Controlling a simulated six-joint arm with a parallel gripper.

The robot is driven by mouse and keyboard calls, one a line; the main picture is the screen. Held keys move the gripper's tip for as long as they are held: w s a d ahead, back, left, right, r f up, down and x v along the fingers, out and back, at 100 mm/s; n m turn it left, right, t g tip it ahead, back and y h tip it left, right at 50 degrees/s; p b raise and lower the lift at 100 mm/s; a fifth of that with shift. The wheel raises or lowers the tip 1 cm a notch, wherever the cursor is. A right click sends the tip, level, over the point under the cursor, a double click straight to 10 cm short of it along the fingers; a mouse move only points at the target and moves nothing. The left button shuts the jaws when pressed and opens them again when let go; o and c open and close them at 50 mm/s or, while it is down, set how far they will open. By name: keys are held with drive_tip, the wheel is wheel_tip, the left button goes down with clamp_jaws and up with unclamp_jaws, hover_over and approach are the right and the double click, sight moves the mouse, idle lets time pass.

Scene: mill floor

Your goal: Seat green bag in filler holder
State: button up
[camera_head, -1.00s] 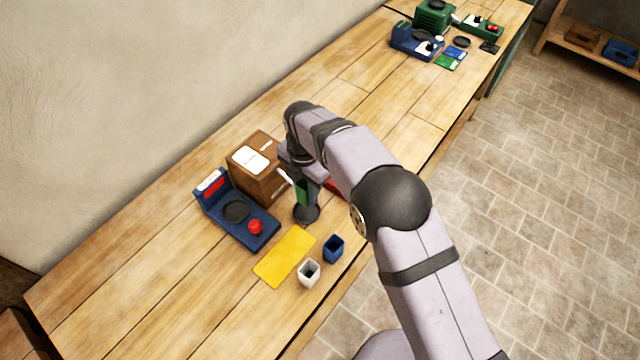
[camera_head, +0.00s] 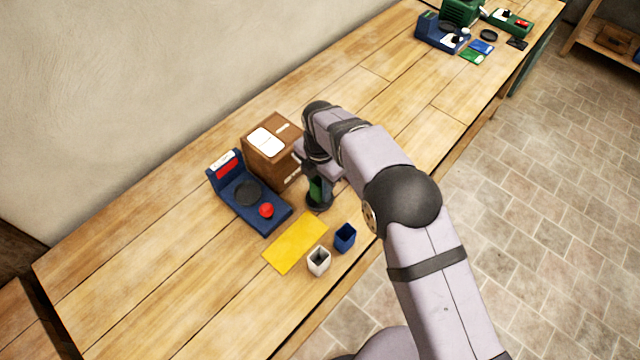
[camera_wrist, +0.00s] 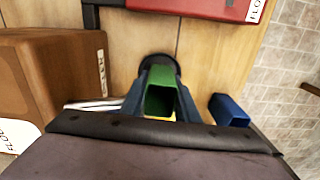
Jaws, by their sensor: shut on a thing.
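My gripper (camera_head: 317,185) is shut on the green bag (camera_head: 316,191), a small upright bag with an open top. In the wrist view the green bag (camera_wrist: 160,92) sits between the two fingers (camera_wrist: 158,104). A dark round holder (camera_head: 320,207) stands on the bench right under the bag. Its dark rim shows just beyond the bag in the wrist view (camera_wrist: 157,59). The bag's lower end is hidden by the fingers and the holder, so I cannot tell whether it is inside the holder or just above it.
A brown box (camera_head: 273,150) and a blue scale with a red button (camera_head: 250,200) stand left of the gripper. A yellow mat (camera_head: 294,243), a blue cup (camera_head: 345,237) and a white cup (camera_head: 318,262) are nearer. A red box (camera_wrist: 215,8) lies beyond the holder.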

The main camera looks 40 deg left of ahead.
drive_tip(key=shift+f, duration=0.55)
drive_tip(key=shift+f+b, duration=0.65)
idle(1.3)
drive_tip(key=o, duration=0.8)
drive_tip(key=shift+r, duration=0.15)
drive_tip(key=shift+r+p, duration=3.5)
drive_tip(key=shift+r, duration=1.9)
